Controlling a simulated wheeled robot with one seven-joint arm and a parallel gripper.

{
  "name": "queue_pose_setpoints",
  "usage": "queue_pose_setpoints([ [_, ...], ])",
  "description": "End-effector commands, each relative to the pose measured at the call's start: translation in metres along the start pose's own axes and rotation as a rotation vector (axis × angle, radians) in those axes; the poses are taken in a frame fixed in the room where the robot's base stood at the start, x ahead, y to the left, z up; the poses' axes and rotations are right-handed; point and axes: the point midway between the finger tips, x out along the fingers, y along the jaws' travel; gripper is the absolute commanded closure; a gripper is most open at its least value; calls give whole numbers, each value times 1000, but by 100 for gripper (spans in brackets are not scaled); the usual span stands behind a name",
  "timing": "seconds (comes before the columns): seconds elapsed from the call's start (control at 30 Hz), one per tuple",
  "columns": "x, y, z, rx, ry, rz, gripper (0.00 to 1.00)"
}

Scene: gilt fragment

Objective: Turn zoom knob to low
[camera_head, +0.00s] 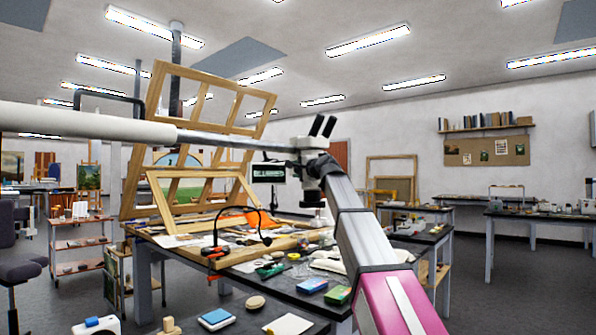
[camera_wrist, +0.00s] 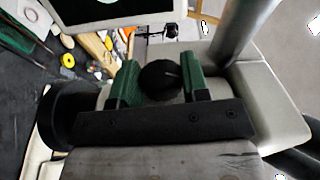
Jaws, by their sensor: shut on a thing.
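The zoom knob (camera_wrist: 160,80) is a round black knob with a thin pale line on its face, in the middle of the wrist view. It sits on the side of a pale grey microscope head (camera_wrist: 262,95). My gripper (camera_wrist: 161,82) has green fingers on either side of the knob and is shut on it. In the head view the microscope (camera_head: 318,165) hangs on a boom arm over the cluttered table. My arm reaches up to it there and hides the knob and most of my gripper.
A small screen (camera_head: 268,172) stands by the microscope, and its edge shows near my gripper in the wrist view. Wooden frames (camera_head: 200,190) stand behind the boom (camera_head: 225,140). Below, the table (camera_head: 235,262) holds boxes, tools and a black gooseneck lamp (camera_head: 262,225).

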Motion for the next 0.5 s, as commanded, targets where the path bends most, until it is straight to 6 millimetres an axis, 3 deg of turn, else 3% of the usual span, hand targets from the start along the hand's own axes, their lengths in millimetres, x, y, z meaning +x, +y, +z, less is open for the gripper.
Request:
queue_pose_setpoints([
  [0.5,1,-5,-1,-1,-17,262,82],
])
